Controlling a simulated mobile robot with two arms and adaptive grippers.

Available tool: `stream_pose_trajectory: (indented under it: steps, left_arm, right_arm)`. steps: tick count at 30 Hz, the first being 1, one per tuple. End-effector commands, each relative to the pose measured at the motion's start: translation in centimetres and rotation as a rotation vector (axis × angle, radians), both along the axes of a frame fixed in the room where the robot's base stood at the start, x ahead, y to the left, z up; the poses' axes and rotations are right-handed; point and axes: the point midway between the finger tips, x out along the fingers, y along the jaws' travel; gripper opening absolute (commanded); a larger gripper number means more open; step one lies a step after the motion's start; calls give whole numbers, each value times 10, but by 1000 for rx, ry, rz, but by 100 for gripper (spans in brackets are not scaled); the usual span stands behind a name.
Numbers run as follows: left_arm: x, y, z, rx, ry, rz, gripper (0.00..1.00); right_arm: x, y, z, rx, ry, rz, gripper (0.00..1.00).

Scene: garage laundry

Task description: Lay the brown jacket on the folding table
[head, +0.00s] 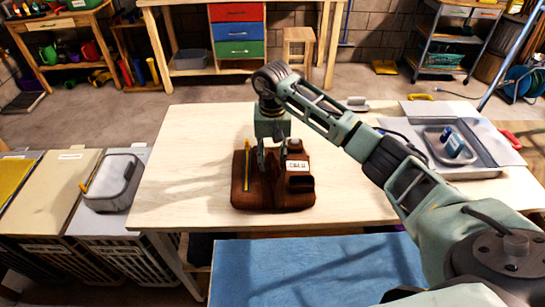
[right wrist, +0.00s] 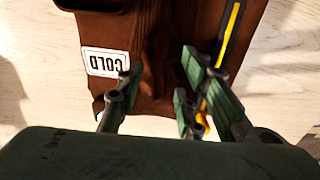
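The brown jacket (head: 272,196) lies in a compact folded shape on the light wooden folding table (head: 190,150). It carries a white "COLD" label, a yellow strip and a dark rectangular patch. My right gripper (head: 272,160) points down over the jacket's middle. In the right wrist view the fingers (right wrist: 160,88) are spread apart, with a raised ridge of the brown jacket (right wrist: 158,45) between and beyond them. They do not visibly pinch it; I cannot tell whether they touch the cloth. My left gripper is not in view.
A grey tray (head: 470,172) with a smaller tub and blue bottle stands at the table's right. Lidded hampers, one with a grey bin (head: 112,182) on top, stand at the left. A blue surface (head: 310,272) lies in front. The table's left part is clear.

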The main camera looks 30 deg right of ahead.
Motion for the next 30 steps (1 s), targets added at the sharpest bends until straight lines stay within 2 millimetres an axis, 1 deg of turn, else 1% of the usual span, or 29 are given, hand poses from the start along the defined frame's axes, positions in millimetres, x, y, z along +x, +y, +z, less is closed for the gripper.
stream_pose_trajectory:
  steps: [1, 9, 12, 15, 18, 21, 30]
  left_arm:
    - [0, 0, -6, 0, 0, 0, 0]
    - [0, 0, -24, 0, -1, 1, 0]
    - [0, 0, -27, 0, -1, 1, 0]
    - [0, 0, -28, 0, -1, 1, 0]
    - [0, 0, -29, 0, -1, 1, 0]
    - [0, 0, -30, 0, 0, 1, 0]
    - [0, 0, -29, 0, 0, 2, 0]
  right_arm:
    - [2, -1, 8, -2, -7, -1, 34]
    - [1, -1, 66, -3, -7, -1, 34]
    - [1, -1, 85, -3, -5, -1, 34]
    - [1, -1, 98, -4, -3, 0, 34]
    - [0, -1, 106, -2, -1, -1, 34]
    - [0, -1, 110, -2, -1, -1, 34]
    - [0, -1, 111, -2, 0, -1, 34]
